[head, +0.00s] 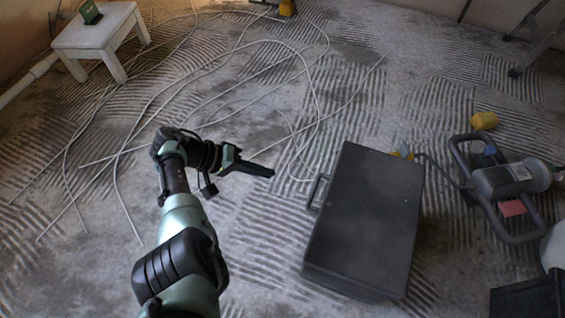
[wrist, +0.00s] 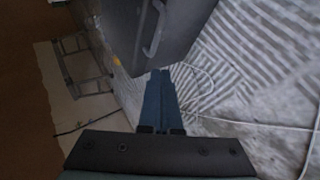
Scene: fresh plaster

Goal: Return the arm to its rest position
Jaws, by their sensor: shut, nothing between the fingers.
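My arm rises from the bottom left of the head view, bent, and my gripper (head: 270,172) points right, towards the handle side of a dark grey case. The gripper is shut and empty, held apart from the case by a small gap in the picture. In the wrist view my gripper (wrist: 160,75) shows its two fingers pressed together with nothing between them. The case and its handle lie beyond the fingertips there.
The dark case (head: 368,215) stands right of my gripper. Loose cable (head: 316,95) winds over the ridged floor. A white stool (head: 95,35) with a green item (head: 90,12) stands back left. A grey power tool (head: 505,180) and a yellow item (head: 484,121) lie right.

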